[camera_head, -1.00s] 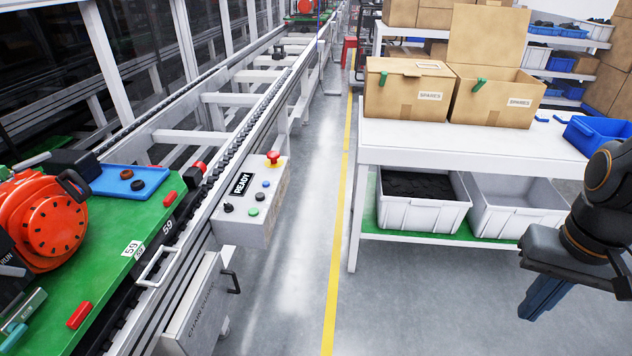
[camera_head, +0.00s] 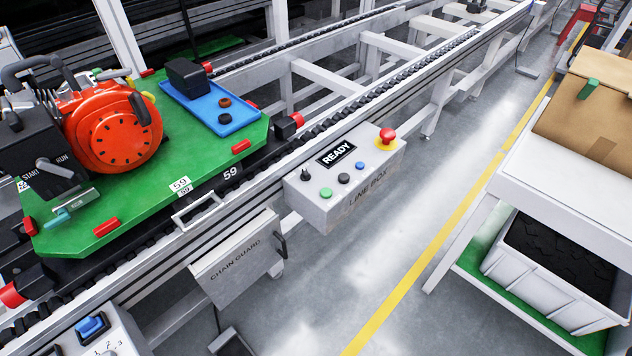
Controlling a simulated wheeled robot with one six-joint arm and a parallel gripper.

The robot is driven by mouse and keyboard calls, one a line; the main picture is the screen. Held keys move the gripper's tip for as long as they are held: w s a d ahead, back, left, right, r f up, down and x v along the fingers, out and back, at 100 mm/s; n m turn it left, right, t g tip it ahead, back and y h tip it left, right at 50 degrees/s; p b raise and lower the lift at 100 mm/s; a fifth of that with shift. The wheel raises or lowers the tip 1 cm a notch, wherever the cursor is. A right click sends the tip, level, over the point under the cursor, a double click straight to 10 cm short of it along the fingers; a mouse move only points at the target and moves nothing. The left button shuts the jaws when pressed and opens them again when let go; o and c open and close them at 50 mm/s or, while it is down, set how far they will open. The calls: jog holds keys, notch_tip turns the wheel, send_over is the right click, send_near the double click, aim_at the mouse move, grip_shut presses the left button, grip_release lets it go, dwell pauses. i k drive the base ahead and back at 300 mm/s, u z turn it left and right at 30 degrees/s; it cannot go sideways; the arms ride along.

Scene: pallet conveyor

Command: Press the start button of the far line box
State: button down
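A grey box lettered LINE BOX (camera_head: 365,197) is fixed to the near side of the conveyor, in the middle of the picture. Its sloped top has a dark display reading READY (camera_head: 336,153), a green button (camera_head: 326,193), a black button (camera_head: 344,178), a blue button (camera_head: 360,165), a black selector knob (camera_head: 305,175) and a red mushroom button (camera_head: 386,138) on a yellow base. The green button carries no readable label. My gripper is not in view.
A second control box (camera_head: 112,338) with a blue switch is cut off at the bottom left. A CHAIN GUARD panel (camera_head: 236,262) hangs below the rail. A green pallet (camera_head: 190,150) bears an orange machine (camera_head: 105,130). A white workbench (camera_head: 570,180) stands right; floor between is clear.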

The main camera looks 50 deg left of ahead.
aim_at(326, 192)
jog(key=u, duration=0.75)
jog(key=i, duration=0.8)
jog(key=u, duration=0.75)
